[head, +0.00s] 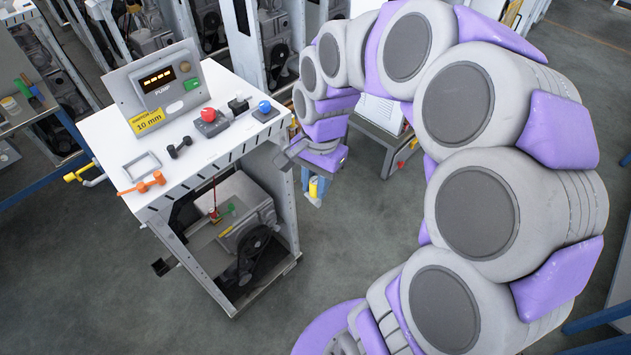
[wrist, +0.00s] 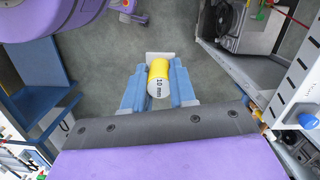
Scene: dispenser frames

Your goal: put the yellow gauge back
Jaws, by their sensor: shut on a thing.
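The yellow gauge (wrist: 159,71) is a short cylinder with a pale end face marked "10 mm" in the wrist view. My gripper (wrist: 158,80) is shut on it, with one blue finger on each side. In the head view, the gauge (head: 314,187) is a small yellow spot in my gripper (head: 315,190), beyond the right side of the white-topped pump stand (head: 213,135). The gauge is clear of the stand and over the floor. A yellow "10 mm" label (head: 149,121) is on the lower front of the pump panel (head: 160,88).
On the stand top are an empty grey rectangular frame (head: 142,165), an orange dumbbell-shaped piece (head: 142,183), a dark one (head: 180,148), a red button box (head: 209,121) and a blue knob (head: 265,108). Open floor (head: 330,255) lies right of the stand.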

